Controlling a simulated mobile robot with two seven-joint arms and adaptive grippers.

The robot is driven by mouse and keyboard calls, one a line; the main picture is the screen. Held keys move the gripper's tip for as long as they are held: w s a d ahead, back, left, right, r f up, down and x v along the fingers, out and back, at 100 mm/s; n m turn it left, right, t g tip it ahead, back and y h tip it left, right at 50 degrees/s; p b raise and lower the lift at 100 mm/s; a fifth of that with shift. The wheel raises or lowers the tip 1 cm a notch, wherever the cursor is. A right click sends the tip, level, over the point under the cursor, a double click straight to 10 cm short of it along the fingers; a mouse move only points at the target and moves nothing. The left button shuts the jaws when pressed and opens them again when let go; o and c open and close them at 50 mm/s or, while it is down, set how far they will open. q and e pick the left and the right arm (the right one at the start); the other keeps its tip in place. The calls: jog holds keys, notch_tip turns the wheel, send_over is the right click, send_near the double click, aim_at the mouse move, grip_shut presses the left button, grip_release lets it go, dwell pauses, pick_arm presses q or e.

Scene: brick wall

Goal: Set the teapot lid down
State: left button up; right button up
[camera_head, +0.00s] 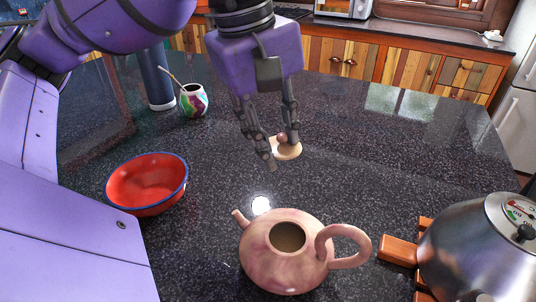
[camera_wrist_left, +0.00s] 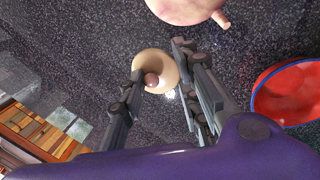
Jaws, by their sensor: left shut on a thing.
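The teapot lid (camera_head: 290,152) is a pale disc with a brown knob. My left gripper (camera_head: 281,149) points down and is shut on it, with a finger on either side of the knob. In the left wrist view the lid (camera_wrist_left: 158,62) shows between the fingertips (camera_wrist_left: 158,62). I cannot tell whether the lid touches the counter or hangs just above it. The pinkish teapot (camera_head: 270,262) stands nearer, its top opening uncovered, spout to the left and handle to the right. Part of the teapot (camera_wrist_left: 188,8) shows in the wrist view. My right gripper is out of view.
A red bowl (camera_head: 147,186) with a blue rim stands left on the dark speckled counter (camera_head: 400,160). Behind it are a colourful cup (camera_head: 194,103) with a straw and a dark bottle (camera_head: 157,78). A metal kettle (camera_head: 475,260) stands front right. The counter right of the lid is clear.

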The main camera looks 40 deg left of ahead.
aim_at(264, 167)
pick_arm(q)
jog(key=w+a+f, duration=0.3)
jog(key=w+a+f+b, duration=0.1)
jog(key=w+a+f, duration=0.2)
jog(key=a+f, duration=0.1)
jog(key=shift+w+a+f, duration=0.1)
jog(key=shift+f, duration=0.2)
jog(key=shift+a+x, duration=0.2)
jog(key=shift+x, duration=0.7)
jog(key=shift+a+x, duration=0.2)
jog(key=shift+x, duration=0.65)
jog(key=shift+f, duration=0.15)
jog(key=shift+f, duration=0.15)
jog(key=o, duration=1.1)
jog(key=shift+o, duration=0.2)
jog(key=shift+s, duration=0.25)
jog(key=v, duration=1.2)
jog(key=shift+r+p, duration=0.25)
jog(key=shift+p, duration=0.15)
